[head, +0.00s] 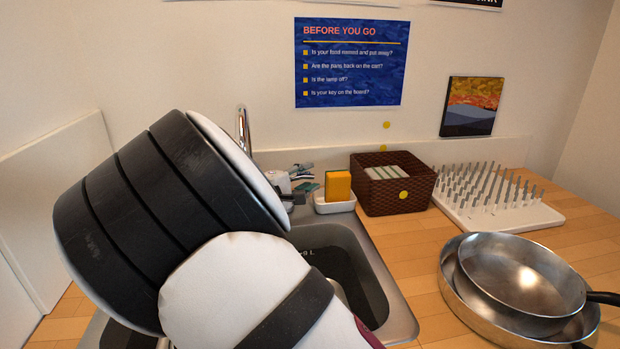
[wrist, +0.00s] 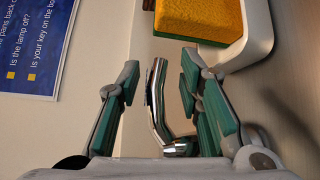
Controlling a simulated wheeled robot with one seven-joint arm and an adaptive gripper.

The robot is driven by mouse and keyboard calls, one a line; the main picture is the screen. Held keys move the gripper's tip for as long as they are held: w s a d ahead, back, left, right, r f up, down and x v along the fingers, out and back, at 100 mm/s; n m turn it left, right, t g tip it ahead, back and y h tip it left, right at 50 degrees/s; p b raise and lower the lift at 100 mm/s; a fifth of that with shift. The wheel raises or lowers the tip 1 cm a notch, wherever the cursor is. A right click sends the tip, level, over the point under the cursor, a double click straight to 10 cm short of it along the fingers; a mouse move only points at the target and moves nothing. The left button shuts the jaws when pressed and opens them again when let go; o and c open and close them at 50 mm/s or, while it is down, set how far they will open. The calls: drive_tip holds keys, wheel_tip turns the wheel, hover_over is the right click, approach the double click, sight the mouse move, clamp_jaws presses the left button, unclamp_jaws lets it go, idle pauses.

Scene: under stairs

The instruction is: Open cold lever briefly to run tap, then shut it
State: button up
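The chrome tap spout (head: 243,128) rises behind the sink in the head view, partly hidden by my arm. In the wrist view a bent chrome lever (wrist: 157,105) stands between the fingers of my gripper (wrist: 159,80). A thin bluish edge shows beside it, but I cannot tell for sure that it is the cold one. My gripper is open, with a gap on both sides of the lever. In the head view my gripper (head: 304,184) is small, low by the sink's back edge and mostly blocked by my arm. No running water is visible.
A white holder (head: 335,205) with a yellow sponge (head: 338,186) sits close right of my gripper. A brown basket (head: 380,200), a white drying rack (head: 500,213) and steel pans (head: 520,272) stand further right. The sink (head: 385,285) lies in front.

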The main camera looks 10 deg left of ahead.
drive_tip(key=shift+w+d, duration=0.25)
drive_tip(key=shift+w, duration=0.1)
clamp_jaws()
drive_tip(key=shift+s+m+g+h, duration=0.2)
drive_tip(key=shift+m+g+h, duration=0.2)
drive_tip(key=shift+m+h, duration=0.2)
drive_tip(key=shift+s+m+g+h, duration=0.2)
drive_tip(key=shift+m+g+h, duration=0.2)
drive_tip(key=shift+m+h, duration=0.15)
drive_tip(key=shift+s+d+m+g+h+b, duration=0.1)
drive_tip(key=shift+s+m+g+h+b, duration=0.1)
drive_tip(key=shift+s+m+g+h, duration=0.35)
drive_tip(key=shift+s+m+g+h+b, duration=0.15)
drive_tip(key=shift+s+m+g+h, duration=0.1)
drive_tip(key=shift+m+g+h, duration=0.45)
unclamp_jaws()
